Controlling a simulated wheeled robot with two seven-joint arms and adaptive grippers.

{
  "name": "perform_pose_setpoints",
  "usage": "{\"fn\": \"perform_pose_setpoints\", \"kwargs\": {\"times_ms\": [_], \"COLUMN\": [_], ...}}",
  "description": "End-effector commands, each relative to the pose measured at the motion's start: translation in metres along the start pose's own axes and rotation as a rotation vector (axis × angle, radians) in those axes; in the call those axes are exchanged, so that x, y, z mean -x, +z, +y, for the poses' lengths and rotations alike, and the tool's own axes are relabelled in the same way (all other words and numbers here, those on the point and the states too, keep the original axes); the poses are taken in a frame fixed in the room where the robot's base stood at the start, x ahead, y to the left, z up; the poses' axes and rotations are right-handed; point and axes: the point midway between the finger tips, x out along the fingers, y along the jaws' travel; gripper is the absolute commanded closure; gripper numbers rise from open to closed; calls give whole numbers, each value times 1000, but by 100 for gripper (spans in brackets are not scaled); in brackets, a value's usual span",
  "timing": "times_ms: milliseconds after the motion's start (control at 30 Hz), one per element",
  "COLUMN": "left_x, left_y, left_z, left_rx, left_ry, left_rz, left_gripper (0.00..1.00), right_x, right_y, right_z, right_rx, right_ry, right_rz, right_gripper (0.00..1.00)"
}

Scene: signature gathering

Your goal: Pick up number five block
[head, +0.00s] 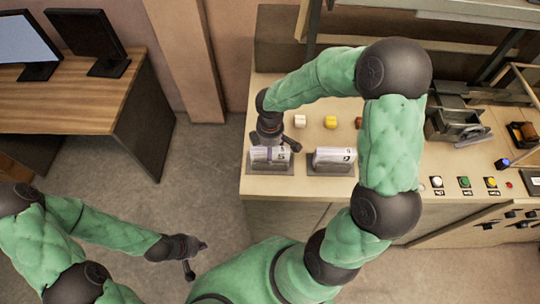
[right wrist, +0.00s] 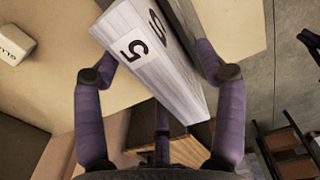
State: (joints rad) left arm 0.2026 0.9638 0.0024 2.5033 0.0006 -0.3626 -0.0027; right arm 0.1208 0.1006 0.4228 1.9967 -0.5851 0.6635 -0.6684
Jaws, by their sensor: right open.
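The number five block (head: 269,154) is a pale block with a black 5 on its faces. It stands in a dark holder at the counter's front left corner. In the right wrist view the block (right wrist: 150,62) lies between the two fingers of my right gripper (right wrist: 155,60), which are spread on either side of it. The right gripper (head: 276,144) is right above the block in the head view and hides part of it. My left gripper (head: 197,258) is open and empty, low over the floor, away from the counter.
A second numbered block (head: 333,155) stands in a holder just right of the five. Behind them are a white piece (head: 300,121), a yellow piece (head: 331,122) and a brown piece (head: 358,123). Several coloured buttons sit farther right. A wooden desk (head: 85,90) stands at left.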

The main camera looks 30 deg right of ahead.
Motion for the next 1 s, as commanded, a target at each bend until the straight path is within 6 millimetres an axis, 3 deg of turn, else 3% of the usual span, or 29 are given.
{"fn": "perform_pose_setpoints", "kwargs": {"times_ms": [100, 133, 367, 767, 1000], "left_x": [0, 0, 0, 0, 1], "left_y": [0, 0, 0, 0, 0], "left_z": [0, 0, 0, 0, 0], "left_rx": [0, 0, 0, 0, 0], "left_ry": [0, 0, 0, 0, 0], "left_rz": [0, 0, 0, 0, 0], "left_gripper": [100, 100, 100, 100, 100], "right_x": [0, 0, 0, 5, 29], "right_y": [0, 0, 0, 0, 0], "right_z": [0, 0, 0, 1, 1], "right_rx": [0, 0, 0, 0, -1], "right_ry": [0, 0, 0, 2, 5], "right_rz": [0, 0, 0, 0, 2], "right_gripper": [29, 34, 99, 100, 100]}}
